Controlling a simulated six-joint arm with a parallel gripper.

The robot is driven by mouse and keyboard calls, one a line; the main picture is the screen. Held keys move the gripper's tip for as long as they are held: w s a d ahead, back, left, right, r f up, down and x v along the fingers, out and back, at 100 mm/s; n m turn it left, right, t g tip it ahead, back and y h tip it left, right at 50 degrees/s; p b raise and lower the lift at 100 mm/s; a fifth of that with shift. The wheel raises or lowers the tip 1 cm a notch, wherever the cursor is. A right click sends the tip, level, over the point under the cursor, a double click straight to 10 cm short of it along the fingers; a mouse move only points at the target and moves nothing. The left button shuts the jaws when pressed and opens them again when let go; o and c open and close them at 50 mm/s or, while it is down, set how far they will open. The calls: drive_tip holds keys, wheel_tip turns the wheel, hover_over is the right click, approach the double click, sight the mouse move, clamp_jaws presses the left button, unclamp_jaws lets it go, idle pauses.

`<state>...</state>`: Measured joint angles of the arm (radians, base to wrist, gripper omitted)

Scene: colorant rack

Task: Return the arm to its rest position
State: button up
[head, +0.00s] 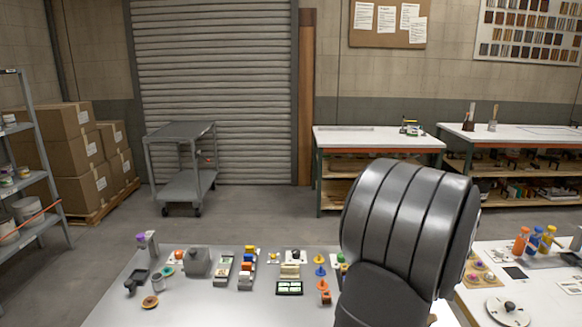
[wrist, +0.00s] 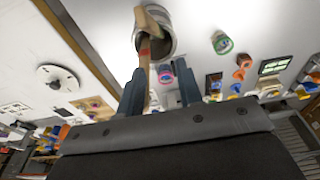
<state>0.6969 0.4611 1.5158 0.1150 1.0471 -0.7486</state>
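My gripper (wrist: 160,88) shows in the wrist view with its two dark fingers apart. A metal can (wrist: 168,42) with a pale wooden stick (wrist: 152,60) in it appears just beyond the fingertips. The stick's near end overlaps the gap close to the left finger; I cannot tell whether it touches. Neither finger visibly clamps it. In the head view my arm's dark rounded link fills the right centre and hides part of the bench; the gripper itself is hidden there.
The grey bench (head: 225,306) carries several small coloured items, including a grey container (head: 197,262) and an orange-topped piece (head: 324,286). A white side table (head: 545,298) with bottles and a round white disc (head: 507,311) stands at right. A cart (head: 181,160) stands behind on open floor.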

wheel_tip(320, 180, up, 16)
drive_tip(key=s, duration=0.3)
drive_tip(key=w+f, duration=0.1)
drive_tip(key=f, duration=0.4)
drive_tip(key=w+f, duration=0.1)
drive_tip(key=f, duration=0.5)
drive_tip(key=w+f, duration=0.1)
drive_tip(key=f, duration=0.4)
drive_tip(key=shift+f, duration=0.3)
wheel_tip(320, 180, up, 14)
drive_tip(key=w+a+f, duration=0.1)
drive_tip(key=w+a, duration=0.3)
drive_tip(key=a, duration=0.3)
drive_tip(key=shift+w+a+f+y, duration=0.15)
drive_tip(key=shift+w+f+y, duration=0.05)
drive_tip(key=shift+w+y, duration=0.2)
drive_tip(key=s+d, duration=0.5)
drive_tip(key=d, duration=0.3)
wheel_tip(320, 180, down, 11)
drive_tip(key=shift+a+h, duration=0.35)
drive_tip(key=shift+h, duration=0.05)
